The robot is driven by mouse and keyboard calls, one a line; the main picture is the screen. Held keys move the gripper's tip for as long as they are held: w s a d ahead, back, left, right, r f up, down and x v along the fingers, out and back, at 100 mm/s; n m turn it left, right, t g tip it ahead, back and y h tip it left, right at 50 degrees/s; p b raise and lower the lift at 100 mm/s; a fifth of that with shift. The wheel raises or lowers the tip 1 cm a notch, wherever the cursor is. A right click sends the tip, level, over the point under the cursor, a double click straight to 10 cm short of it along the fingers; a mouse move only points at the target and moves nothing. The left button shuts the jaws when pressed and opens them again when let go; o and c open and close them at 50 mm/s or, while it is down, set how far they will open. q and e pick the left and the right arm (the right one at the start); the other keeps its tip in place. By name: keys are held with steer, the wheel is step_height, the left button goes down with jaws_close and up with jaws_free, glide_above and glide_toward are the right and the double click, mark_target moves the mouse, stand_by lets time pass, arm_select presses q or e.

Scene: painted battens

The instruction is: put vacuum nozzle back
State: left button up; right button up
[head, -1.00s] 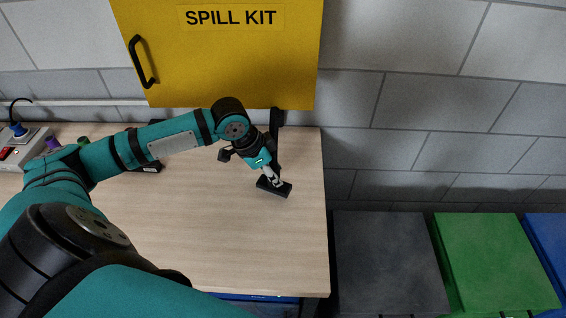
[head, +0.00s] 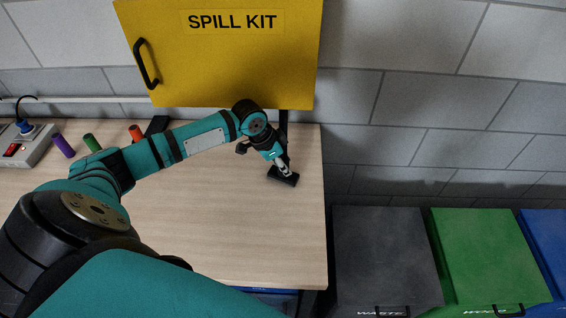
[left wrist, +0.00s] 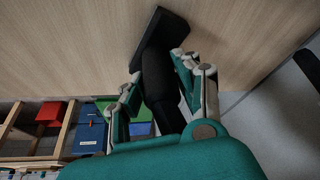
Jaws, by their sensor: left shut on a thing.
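My left gripper (head: 282,164) is shut on the black vacuum nozzle (head: 283,178), near the right end of the wooden worktop. In the left wrist view the nozzle's round neck (left wrist: 160,75) lies between the two fingers (left wrist: 155,78), with its wide flat head beyond them, over the wood. I cannot tell whether the head touches the worktop. A dark upright piece (head: 284,117) stands behind my wrist, below the cabinet; my arm hides most of it. My right gripper is in neither view.
A yellow SPILL KIT cabinet (head: 220,65) hangs above the worktop (head: 210,230). Purple (head: 63,146), green (head: 92,143) and orange (head: 136,133) cylinders stand at the back left, near a power strip (head: 22,146). Grey (head: 385,250), green (head: 487,250) and blue bins stand right of the worktop.

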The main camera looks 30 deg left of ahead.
arm_select(q)
steer(key=o, duration=0.6)
steer(key=shift+f, duration=0.1)
steer(key=o, duration=0.4)
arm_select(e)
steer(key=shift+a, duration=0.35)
arm_select(q)
steer(key=b+v, duration=0.2)
steer(key=v, duration=1)
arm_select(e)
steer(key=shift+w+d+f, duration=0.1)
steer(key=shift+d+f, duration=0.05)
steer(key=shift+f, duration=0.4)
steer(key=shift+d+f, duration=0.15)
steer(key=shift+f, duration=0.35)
